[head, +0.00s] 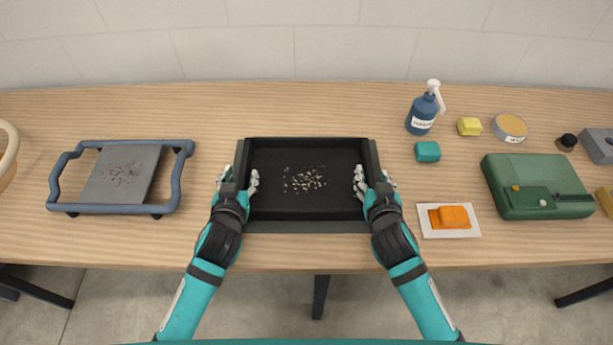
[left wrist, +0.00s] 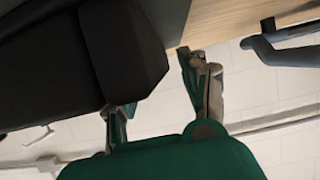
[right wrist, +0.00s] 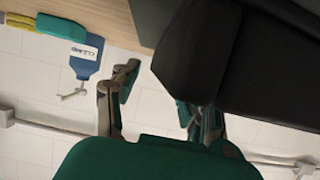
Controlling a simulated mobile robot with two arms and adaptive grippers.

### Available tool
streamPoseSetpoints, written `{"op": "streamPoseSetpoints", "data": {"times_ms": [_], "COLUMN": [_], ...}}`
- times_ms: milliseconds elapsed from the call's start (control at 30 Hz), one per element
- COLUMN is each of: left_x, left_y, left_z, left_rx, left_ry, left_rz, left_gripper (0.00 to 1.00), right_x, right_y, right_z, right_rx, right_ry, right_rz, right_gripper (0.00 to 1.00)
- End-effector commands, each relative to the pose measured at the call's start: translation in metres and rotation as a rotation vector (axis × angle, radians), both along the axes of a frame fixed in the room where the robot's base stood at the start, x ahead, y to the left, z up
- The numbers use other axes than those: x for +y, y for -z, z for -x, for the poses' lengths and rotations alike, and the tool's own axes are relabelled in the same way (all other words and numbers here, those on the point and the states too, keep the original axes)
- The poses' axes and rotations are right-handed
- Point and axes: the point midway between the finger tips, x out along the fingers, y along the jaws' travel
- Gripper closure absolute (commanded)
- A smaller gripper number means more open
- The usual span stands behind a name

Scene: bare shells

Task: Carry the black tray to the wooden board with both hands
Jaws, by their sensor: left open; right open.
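The black tray (head: 310,205) stands on the table at the middle of the head view, with pale bits scattered on its floor and dark grey outer edges. My left gripper (head: 238,180) is open around its left wall, one finger on each side. My right gripper (head: 374,178) is open around its right wall in the same way. The wrist views show thick black tray walls (left wrist: 125,45) (right wrist: 195,50) between the spread fingers; I cannot tell if they touch. I cannot make out a wooden board apart from the wooden tabletop.
A blue-grey rack (head: 112,213) with a speckled grey plate (head: 105,185) stands left. To the right are a blue pump bottle (head: 421,115), a teal block (head: 427,151), an orange block on a white dish (head: 426,230) and a green case (head: 535,170). Bare wooden tabletop (head: 215,120) separates rack and tray.

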Motion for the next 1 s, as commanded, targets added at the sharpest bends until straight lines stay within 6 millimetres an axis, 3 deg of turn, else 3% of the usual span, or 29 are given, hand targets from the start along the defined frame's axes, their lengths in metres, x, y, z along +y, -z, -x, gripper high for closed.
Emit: {"op": "streamPoseSetpoints", "data": {"times_ms": [200, 533, 867, 1000], "left_x": [0.0, 0.0, 0.0, 0.0], "left_y": [0.007, 0.008, 0.008, 0.008], "left_z": [-0.016, -0.018, -0.018, -0.018], "left_rx": [0.0, 0.001, 0.001, 0.001], "left_ry": [0.0, 0.0, 0.0, 0.0], "left_rz": [-0.001, -0.001, -0.001, -0.001], "left_gripper": [0.56, 0.56, 0.99, 1.0], "right_x": [0.0, 0.0, 0.0, 0.0], "right_y": [0.007, 0.008, 0.008, 0.008], "right_z": [-0.016, -0.018, -0.018, -0.018], "right_rx": [0.0, 0.0, 0.0, 0.0], "right_ry": [0.0, -0.001, -0.001, -0.001], "right_rz": [-0.001, -0.001, 0.0, 0.0], "right_gripper": [0.56, 0.56, 0.99, 1.0]}}
